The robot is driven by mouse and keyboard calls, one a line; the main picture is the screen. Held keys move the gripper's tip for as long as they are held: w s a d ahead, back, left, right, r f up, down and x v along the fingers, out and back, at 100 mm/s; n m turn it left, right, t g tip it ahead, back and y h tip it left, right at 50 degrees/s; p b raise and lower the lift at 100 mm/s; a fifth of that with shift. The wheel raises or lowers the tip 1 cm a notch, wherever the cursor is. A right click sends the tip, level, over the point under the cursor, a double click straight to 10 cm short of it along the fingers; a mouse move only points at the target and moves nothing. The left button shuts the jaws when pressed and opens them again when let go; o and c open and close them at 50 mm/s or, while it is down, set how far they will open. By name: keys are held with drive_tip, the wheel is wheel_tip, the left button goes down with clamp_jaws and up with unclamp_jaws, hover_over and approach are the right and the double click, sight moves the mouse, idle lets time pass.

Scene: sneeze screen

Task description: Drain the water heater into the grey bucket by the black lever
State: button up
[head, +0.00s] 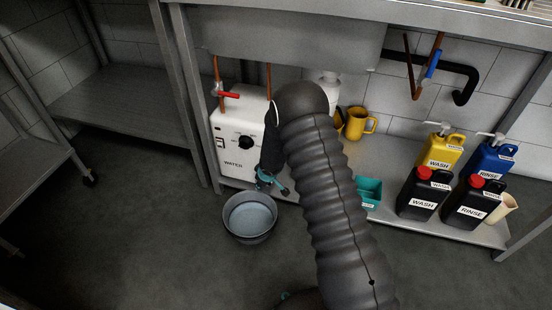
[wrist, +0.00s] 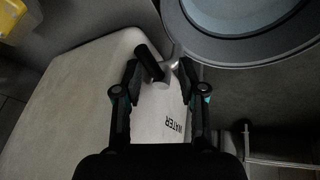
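The white water heater (head: 232,150), with a black knob and the word WATER, stands on the low shelf under the sink; its white casing (wrist: 75,100) fills the left of the wrist view. The black lever (wrist: 148,62) sits on a metal drain valve (wrist: 172,60) at the heater's edge. My gripper (wrist: 160,75) is open, with the lever and valve between or just beyond its fingertips; contact cannot be told. In the head view my gripper (head: 270,184) is low at the heater's front, hiding the lever. The grey bucket (head: 250,236) stands on the floor below, a pale bluish surface inside.
A red-handled valve (head: 228,94) is on the copper pipe above the heater. A yellow jug (head: 360,123), a teal container (head: 369,192) and black WASH (head: 423,198) and RINSE (head: 468,205) canisters stand to the right. The floor left of the bucket is clear.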

drive_tip(key=s+a+r+m+h+b, duration=0.2)
drive_tip(key=s+a+r+m+b, duration=0.1)
drive_tip(key=r+m, duration=0.25)
drive_tip(key=s+a+r+m+h+b, duration=0.2)
drive_tip(key=s+a+r+m+b, duration=0.15)
drive_tip(key=r, duration=0.35)
drive_tip(key=s+d+r+p, duration=0.1)
drive_tip(key=s+d+r, duration=0.1)
drive_tip(key=d+r, duration=0.3)
drive_tip(key=s+d+r+p, duration=0.2)
drive_tip(key=d+r, duration=0.4)
drive_tip(key=r, duration=0.5)
drive_tip(key=shift+s+m, duration=0.3)
drive_tip(key=shift+s, duration=0.3)
